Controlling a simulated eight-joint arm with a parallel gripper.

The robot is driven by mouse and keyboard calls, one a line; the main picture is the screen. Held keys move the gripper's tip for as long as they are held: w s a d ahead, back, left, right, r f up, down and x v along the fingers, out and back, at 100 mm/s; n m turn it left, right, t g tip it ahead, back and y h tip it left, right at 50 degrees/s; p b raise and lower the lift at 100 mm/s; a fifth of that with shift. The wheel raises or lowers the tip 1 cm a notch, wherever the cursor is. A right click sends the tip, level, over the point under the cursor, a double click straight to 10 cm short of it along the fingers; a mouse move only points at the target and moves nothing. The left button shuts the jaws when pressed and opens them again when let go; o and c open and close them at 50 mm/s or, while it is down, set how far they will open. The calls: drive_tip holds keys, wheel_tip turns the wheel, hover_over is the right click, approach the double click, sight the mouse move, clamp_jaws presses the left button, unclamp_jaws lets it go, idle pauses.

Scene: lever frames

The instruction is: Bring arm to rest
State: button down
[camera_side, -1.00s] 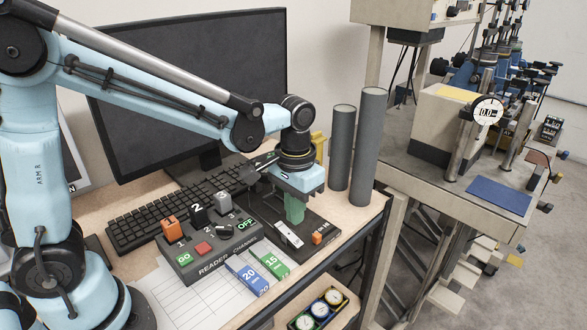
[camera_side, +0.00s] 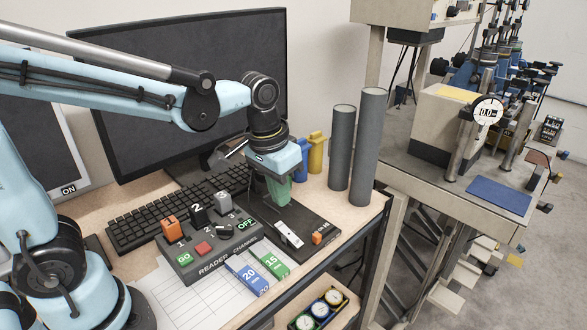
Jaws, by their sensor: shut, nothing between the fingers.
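My gripper (camera_side: 278,201) hangs from the pale blue arm at the middle of the side view, pointing down. Its green fingers are shut with nothing between them. They are above or behind the back part of a flat black panel (camera_side: 318,222); the exact height cannot be told. The panel carries a white lever (camera_side: 289,235) and a small orange block (camera_side: 318,239), both in front of the fingers and apart from them. My wrist stands in front of the monitor's lower right corner.
A grey reader channel box (camera_side: 208,256) with numbered levers stands left of the panel. A keyboard (camera_side: 165,213), a monitor (camera_side: 185,85), blue (camera_side: 301,164) and yellow (camera_side: 317,153) upright pieces and two grey cylinders (camera_side: 367,150) are around. Blue (camera_side: 247,277) and green (camera_side: 271,263) blocks lie in front.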

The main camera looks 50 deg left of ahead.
drive_tip(key=s+a+r+t, duration=0.1)
drive_tip(key=s+a+t, duration=0.3)
drive_tip(key=s+t, duration=0.1)
drive_tip(key=shift+s+a+r, duration=0.15)
drive_tip(key=shift+s, duration=0.05)
drive_tip(key=c, duration=1.7)
unclamp_jaws()
drive_tip(key=shift+o, duration=1.1)
drive_tip(key=shift+r, duration=0.2)
drive_tip(key=o, duration=1.4)
drive_tip(key=d+r+g, duration=0.1)
drive_tip(key=r+g, duration=0.1)
drive_tip(key=w+d+r+g, duration=0.1)
drive_tip(key=d+r+g, duration=0.1)
drive_tip(key=r, duration=0.1)
drive_tip(key=d+r+g, duration=0.1)
drive_tip(key=r+g, duration=0.1)
drive_tip(key=r, duration=0.1)
drive_tip(key=shift+w+d+r, duration=0.15)
drive_tip(key=shift+d, duration=0.25)
drive_tip(key=shift+o, duration=0.4)
drive_tip(key=shift+d+r+g, duration=0.3)
drive_tip(key=shift+r+g, duration=0.1)
drive_tip(key=shift+r, duration=0.1)
wheel_tip(320, 180, down, 10)
drive_tip(key=shift+r, duration=0.15)
